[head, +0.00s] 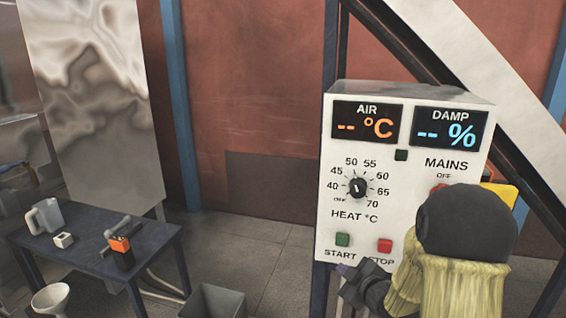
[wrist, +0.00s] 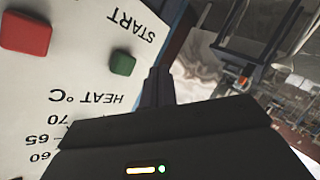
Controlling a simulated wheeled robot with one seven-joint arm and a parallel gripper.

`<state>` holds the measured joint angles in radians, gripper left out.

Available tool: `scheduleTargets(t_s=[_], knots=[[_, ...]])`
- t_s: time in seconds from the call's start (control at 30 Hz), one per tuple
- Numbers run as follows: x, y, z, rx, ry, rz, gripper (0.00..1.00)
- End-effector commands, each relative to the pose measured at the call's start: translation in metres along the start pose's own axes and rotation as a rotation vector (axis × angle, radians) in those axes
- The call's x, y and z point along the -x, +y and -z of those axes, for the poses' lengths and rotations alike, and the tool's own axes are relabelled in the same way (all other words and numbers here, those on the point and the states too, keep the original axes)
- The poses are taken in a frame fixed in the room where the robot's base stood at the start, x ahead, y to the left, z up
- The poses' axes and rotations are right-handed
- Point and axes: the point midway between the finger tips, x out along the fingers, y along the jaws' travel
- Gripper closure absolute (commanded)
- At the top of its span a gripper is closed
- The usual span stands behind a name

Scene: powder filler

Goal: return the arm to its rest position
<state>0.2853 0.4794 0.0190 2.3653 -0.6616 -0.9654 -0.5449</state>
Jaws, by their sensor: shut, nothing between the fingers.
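My gripper (head: 350,285) is at the lower edge of the white control box (head: 400,215), below and between the START and STOP buttons. In the wrist view its dark fingers (wrist: 160,82) are shut with nothing between them. My arm, with a black joint and a pale yellow cover, is bent in front of the box's lower right. It hides part of the MAINS switch area. I cannot tell whether the fingers touch the box.
The box has a green START button (head: 342,240), a red STOP button (head: 385,245) and a heat dial (head: 358,187). Both displays show dashes. A dark table (head: 75,255) at left holds a jug (head: 45,217) and a black-and-orange tool (head: 121,250). A grey bin (head: 213,300) stands on the floor.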

Motion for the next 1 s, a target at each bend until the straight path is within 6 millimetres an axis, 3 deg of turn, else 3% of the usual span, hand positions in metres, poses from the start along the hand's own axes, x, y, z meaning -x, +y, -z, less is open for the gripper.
scheduleTargets(t_s=[0.27, 0.53, 0.8, 1.0], knots=[[0.040, -0.025, -0.013, -0.270, -0.368, 0.050, 1.00], [0.107, -0.073, -0.016, -0.594, -0.710, 0.092, 1.00], [0.175, -0.126, -0.003, -0.871, -0.982, 0.147, 1.00], [0.184, -0.134, -0.001, -0.910, -1.024, 0.158, 1.00]])
